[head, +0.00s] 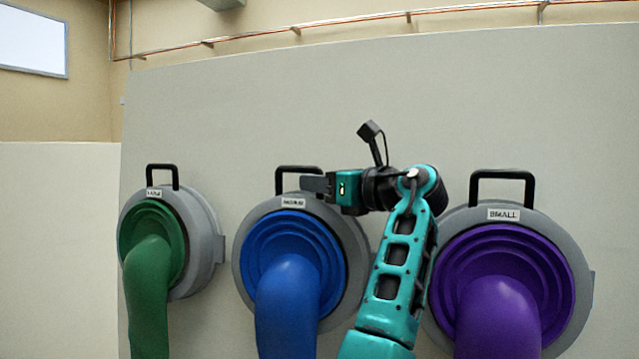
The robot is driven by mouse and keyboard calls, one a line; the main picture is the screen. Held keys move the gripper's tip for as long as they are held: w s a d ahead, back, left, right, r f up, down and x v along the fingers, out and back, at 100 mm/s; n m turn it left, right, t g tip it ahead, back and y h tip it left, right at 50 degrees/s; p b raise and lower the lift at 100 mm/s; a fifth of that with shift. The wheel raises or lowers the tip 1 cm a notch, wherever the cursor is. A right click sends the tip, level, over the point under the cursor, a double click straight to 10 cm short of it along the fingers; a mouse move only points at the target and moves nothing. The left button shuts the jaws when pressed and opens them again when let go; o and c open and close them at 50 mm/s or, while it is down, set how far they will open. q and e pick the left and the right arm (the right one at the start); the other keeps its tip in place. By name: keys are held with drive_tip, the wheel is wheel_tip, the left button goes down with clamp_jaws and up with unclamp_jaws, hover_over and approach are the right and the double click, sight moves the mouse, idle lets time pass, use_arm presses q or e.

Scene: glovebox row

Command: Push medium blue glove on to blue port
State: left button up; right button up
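The blue glove (287,300) hangs from the middle port, its ringed cuff (292,238) sitting inside the grey port ring (246,262). The ring's label (293,203) is partly legible and seems to read MEDIUM. A black handle (283,170) stands on top of the ring.
A green glove (147,290) hangs from the left port (199,240). A purple glove (498,315) hangs from the right port (578,270), labelled SMALL, with a handle (502,173) on top. The grey panel (400,110) above the ports is clear.

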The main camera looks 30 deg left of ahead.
use_arm(q)
clamp_jaws()
idle(0.5)
drive_tip(key=shift+r, duration=0.1)
idle(0.4)
